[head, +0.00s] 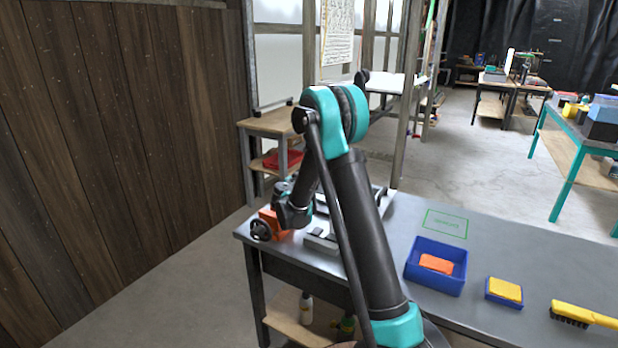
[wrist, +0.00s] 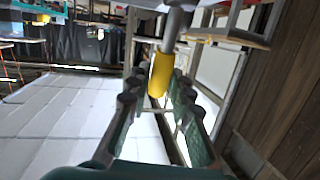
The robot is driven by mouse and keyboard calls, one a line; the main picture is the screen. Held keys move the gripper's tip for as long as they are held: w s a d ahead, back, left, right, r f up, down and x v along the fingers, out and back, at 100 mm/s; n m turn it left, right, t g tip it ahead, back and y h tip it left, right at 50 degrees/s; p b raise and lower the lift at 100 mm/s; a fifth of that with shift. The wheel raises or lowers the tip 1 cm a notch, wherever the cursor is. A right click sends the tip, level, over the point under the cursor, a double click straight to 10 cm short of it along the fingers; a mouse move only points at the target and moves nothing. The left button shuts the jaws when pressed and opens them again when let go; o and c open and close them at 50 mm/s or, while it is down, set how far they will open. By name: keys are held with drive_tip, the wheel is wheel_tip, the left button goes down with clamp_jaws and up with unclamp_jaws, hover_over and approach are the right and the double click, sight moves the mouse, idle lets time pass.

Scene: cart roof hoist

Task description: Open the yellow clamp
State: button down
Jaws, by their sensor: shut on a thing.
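The yellow clamp handle (wrist: 160,74) is in the wrist view, on a grey metal stem that runs up out of the top of the picture. My gripper (wrist: 155,92) has its two fingers on either side of the yellow handle and is shut on it near the fingertips. In the head view my arm reaches to the far left end of the grey workbench (head: 395,252), and my own arm hides the fingers and the yellow clamp there. How far the clamp is open cannot be seen.
An orange device with a black handwheel (head: 261,230) stands at the bench's left corner, close to my wrist. A blue tray (head: 436,281) with an orange block, a yellow sponge (head: 505,289) and a yellow brush (head: 584,315) lie to the right. A wooden wall (head: 120,140) stands left.

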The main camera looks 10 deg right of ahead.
drive_tip(key=shift+s+a, duration=0.1)
idle(0.4)
drive_tip(key=c, duration=1.3)
unclamp_jaws()
drive_tip(key=shift+s, duration=0.1)
drive_tip(key=v, duration=1.1)
drive_tip(key=shift+s+a, duration=0.15)
drive_tip(key=shift+s, duration=0.25)
